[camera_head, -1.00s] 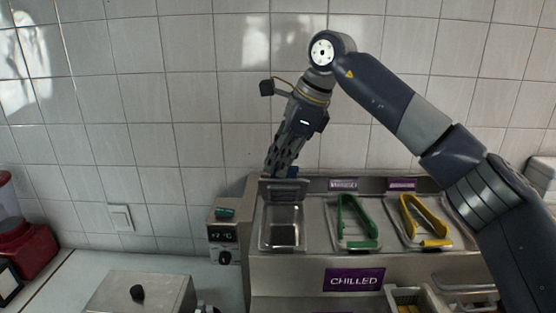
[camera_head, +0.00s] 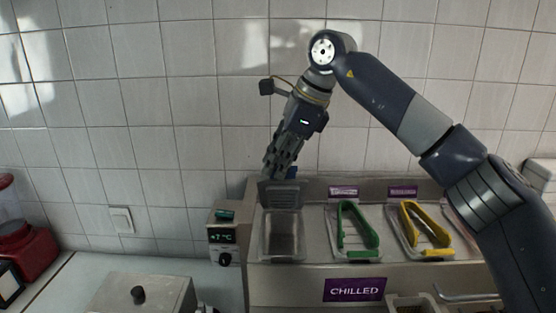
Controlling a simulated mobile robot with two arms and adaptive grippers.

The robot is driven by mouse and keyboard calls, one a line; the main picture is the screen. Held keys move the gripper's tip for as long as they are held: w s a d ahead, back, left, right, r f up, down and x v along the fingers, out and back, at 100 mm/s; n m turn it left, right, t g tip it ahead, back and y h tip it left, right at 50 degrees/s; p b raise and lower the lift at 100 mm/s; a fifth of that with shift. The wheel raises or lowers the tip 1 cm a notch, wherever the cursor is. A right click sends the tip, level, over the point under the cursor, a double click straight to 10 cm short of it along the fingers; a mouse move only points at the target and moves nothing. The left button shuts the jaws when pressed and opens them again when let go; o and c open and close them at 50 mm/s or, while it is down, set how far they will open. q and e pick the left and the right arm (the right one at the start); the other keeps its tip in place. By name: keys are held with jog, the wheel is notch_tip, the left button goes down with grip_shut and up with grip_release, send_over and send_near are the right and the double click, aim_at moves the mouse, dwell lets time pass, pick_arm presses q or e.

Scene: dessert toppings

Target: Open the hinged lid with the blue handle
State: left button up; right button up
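The hinged lid (camera_head: 281,195) is a dark grey panel. It stands raised and tilted at the back edge of the left bin (camera_head: 281,240), and the bin's inside shows in front of it. A small part of the blue handle (camera_head: 292,173) shows at the lid's top edge, behind my gripper. My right gripper (camera_head: 270,175) points down, with its fingertips at the lid's top edge beside the handle. I cannot tell whether it touches the lid or how far apart the fingers are. My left gripper is not in view.
A purple CHILLED sign (camera_head: 354,289) marks the unit's front. A metal lidded box (camera_head: 137,292) and a red appliance (camera_head: 30,253) are further left.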

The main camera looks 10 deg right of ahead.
jog(key=shift+o, duration=0.7)
jog(key=shift+r, duration=0.1)
jog(key=v, duration=1.1)
jog(key=shift+r, duration=0.3)
jog(key=shift+d, duration=0.15)
